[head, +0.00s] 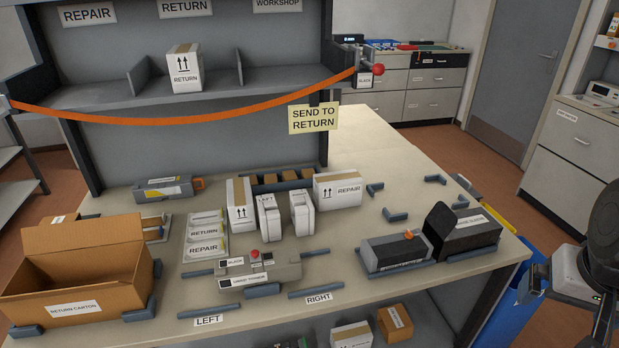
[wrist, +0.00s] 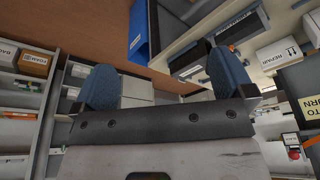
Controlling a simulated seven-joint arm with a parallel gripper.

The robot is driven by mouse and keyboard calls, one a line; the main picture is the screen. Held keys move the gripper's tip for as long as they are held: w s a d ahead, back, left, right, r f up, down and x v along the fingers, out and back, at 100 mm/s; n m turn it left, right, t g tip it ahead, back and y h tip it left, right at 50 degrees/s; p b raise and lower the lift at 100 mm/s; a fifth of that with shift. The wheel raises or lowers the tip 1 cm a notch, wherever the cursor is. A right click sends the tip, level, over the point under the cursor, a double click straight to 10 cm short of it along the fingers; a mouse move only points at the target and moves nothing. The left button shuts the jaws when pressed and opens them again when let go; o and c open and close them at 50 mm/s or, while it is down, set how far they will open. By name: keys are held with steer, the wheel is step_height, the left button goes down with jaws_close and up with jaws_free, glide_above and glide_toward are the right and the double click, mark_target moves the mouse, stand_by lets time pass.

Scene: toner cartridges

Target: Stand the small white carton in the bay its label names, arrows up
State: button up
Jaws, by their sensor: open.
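A white carton marked REPAIR (head: 337,190) lies long side down at the back of the bench, with small arrows near its left end. It seems to show in the wrist view too (wrist: 280,60). Another white carton with arrows up (head: 240,204) stands to its left; its label is not readable. A white carton marked RETURN (head: 183,73) stands arrows up in the shelf's middle bay, under the RETURN sign (head: 185,8). The REPAIR (head: 87,14) and WORKSHOP (head: 277,4) bays look empty. My gripper (wrist: 165,82) is open and empty, off the bench's right end.
An orange strap (head: 190,119) sags across the shelf front, with a SEND TO RETURN note (head: 314,118) near its right end. White units (head: 269,217), a grey fixture (head: 258,272), an open brown carton (head: 75,265) and dark cartridges (head: 462,232) crowd the bench. The bench's back right is clearer.

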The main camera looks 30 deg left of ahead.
steer(key=w+a+f+n+y, duration=0.1)
steer(key=w+a, duration=0.6)
steer(key=a, duration=0.4)
steer(key=w+a+n+y, duration=0.1)
steer(key=w+a+n, duration=0.1)
steer(key=w+a, duration=0.65)
steer(key=w+a+f+n+y, duration=0.1)
steer(key=w+a, duration=0.5)
steer(key=a, duration=0.6)
steer(key=n+y, duration=0.2)
steer(key=n, duration=0.2)
glide_toward(240, 193)
steer(key=shift+d+x, duration=0.25)
steer(key=shift+x, duration=0.8)
steer(key=shift+a+f, duration=0.2)
steer(key=shift+x, duration=1.3)
steer(key=shift+a, duration=0.1)
